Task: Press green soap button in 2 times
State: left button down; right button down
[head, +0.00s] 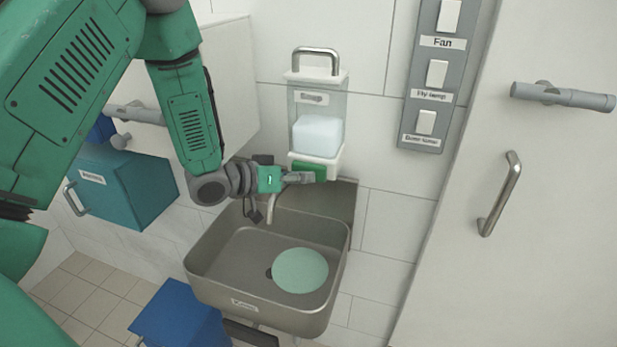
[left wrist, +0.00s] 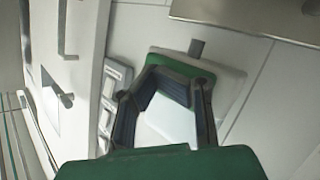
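The soap dispenser (head: 334,166) hangs on the tiled wall in the head view, with a pale soap block behind its clear front and a metal handle on top. Its green button (head: 312,168) is at the bottom front. My left gripper (head: 303,178) is at that button, reaching in from the left and partly overlapping it. In the left wrist view the green button (left wrist: 176,68) lies just past my left gripper (left wrist: 172,82), whose fingers are apart with nothing between them. I cannot tell whether they touch the button. My right gripper is out of view.
A metal sink (head: 225,262) with a round pale green disc (head: 300,270) in it is below the dispenser. A switch panel (head: 420,110) is on the right wall, beside a white door (head: 540,200) with handles. A teal box (head: 125,190) and blue box (head: 178,318) are left.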

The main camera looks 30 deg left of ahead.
pick_arm(q)
jog(key=shift+a+r, duration=0.15)
jog(key=shift+r, duration=0.15)
jog(key=s, duration=0.2)
jog(key=s+d, duration=0.1)
jog(key=s, duration=0.2)
jog(key=shift+s+d+f+p, duration=0.2)
jog(key=shift+s+f+p, duration=0.1)
jog(key=shift+s, duration=0.1)
dwell(0.6)
